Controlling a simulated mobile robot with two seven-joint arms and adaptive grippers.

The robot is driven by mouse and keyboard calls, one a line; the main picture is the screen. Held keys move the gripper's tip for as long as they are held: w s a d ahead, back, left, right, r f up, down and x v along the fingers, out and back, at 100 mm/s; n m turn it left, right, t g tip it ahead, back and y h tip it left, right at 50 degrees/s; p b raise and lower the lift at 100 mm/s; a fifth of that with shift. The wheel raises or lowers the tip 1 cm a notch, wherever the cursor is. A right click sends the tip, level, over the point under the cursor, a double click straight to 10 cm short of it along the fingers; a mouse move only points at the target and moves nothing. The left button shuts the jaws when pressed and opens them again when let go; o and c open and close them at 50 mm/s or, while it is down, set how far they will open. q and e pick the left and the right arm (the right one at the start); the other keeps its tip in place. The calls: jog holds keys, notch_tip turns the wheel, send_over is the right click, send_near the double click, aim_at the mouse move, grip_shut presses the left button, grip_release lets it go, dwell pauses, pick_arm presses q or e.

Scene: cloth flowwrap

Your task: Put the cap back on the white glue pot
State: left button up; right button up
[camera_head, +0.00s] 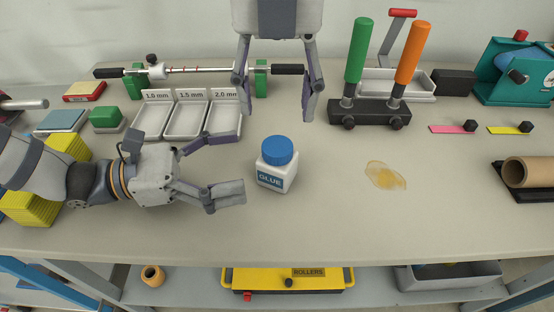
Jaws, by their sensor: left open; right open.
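The white glue pot (270,180) stands upright on the table, its blue label reading GLUE. The blue cap (278,150) sits on top of the pot and covers its mouth. I cannot tell whether it is screwed tight. My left gripper (241,164) is open and empty, just left of the pot, its fingers pointing toward it. My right gripper (275,110) is open and empty, hanging from the top of the view above and behind the cap, fingers pointing down.
A yellowish spill (385,176) lies right of the pot. Labelled trays (186,122) stand behind my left gripper. A black stand (370,113) with green and orange handles is at the back. A cardboard tube (527,171) lies at far right. The table front is clear.

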aim_at(278, 155)
pick_arm(q)
jog(key=d, duration=0.2)
jog(key=w+d, duration=0.1)
jog(key=d, duration=0.4)
jog(key=shift+w+d, duration=0.25)
jog(key=shift+w, duration=0.1)
pick_arm(e)
jog(key=shift+w, duration=0.1)
pick_arm(q)
jog(key=c, duration=1.8)
grip_shut()
pick_arm(e)
jog(key=shift+n, duration=0.4)
jog(key=shift+f+n, duration=0.1)
jog(key=shift+n, duration=1.8)
